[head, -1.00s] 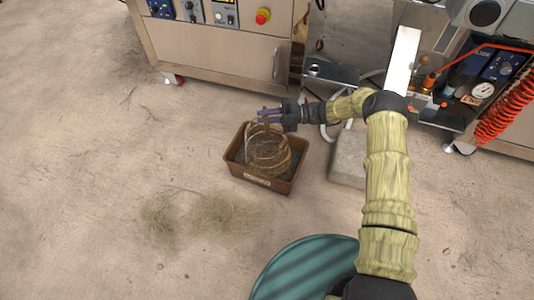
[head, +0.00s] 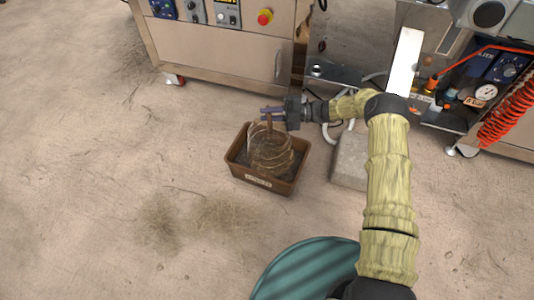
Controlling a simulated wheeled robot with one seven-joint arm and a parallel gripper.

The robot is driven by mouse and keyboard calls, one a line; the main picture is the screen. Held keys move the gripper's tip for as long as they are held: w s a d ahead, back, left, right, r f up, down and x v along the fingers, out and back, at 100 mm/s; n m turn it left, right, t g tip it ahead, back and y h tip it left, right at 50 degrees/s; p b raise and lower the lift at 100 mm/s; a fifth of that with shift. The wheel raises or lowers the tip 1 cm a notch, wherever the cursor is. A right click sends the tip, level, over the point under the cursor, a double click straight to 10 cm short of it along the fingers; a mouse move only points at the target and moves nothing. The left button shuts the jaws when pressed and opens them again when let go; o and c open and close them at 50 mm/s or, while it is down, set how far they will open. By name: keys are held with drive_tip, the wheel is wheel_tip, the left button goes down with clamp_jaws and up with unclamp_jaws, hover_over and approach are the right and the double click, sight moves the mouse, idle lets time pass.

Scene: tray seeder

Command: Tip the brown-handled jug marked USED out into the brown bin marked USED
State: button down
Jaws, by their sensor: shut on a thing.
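My gripper (head: 270,112) is shut on the brown handle of a clear jug (head: 270,148). The jug is see-through, with brownish rings showing on its wall. It is over the brown bin (head: 262,182), overlapping the bin's opening in the head view, and appears tilted. The bin is an open rectangular box on the floor with a pale label on its front wall; the lettering is too small to read. Dark matter shows inside the bin around the jug. I cannot tell how much the jug holds or whether it touches the bin.
A grey block (head: 350,160) stands on the floor right of the bin. A steel cabinet (head: 215,50) is behind, and a machine with a red coiled hose (head: 507,103) is at the right. The floor left of the bin is clear except for a dusty patch (head: 190,218).

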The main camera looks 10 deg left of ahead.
sight(269, 127)
drive_tip(key=s+n+p, duration=0.1)
drive_tip(key=s, duration=0.1)
drive_tip(key=s+d+n+p, duration=0.1)
drive_tip(key=s, duration=0.2)
drive_tip(key=shift+d+f+n+p, duration=0.2)
drive_tip(key=shift+n+p, duration=0.1)
drive_tip(key=shift+p, duration=0.1)
drive_tip(key=shift+f, duration=0.15)
drive_tip(key=shift+s, duration=0.15)
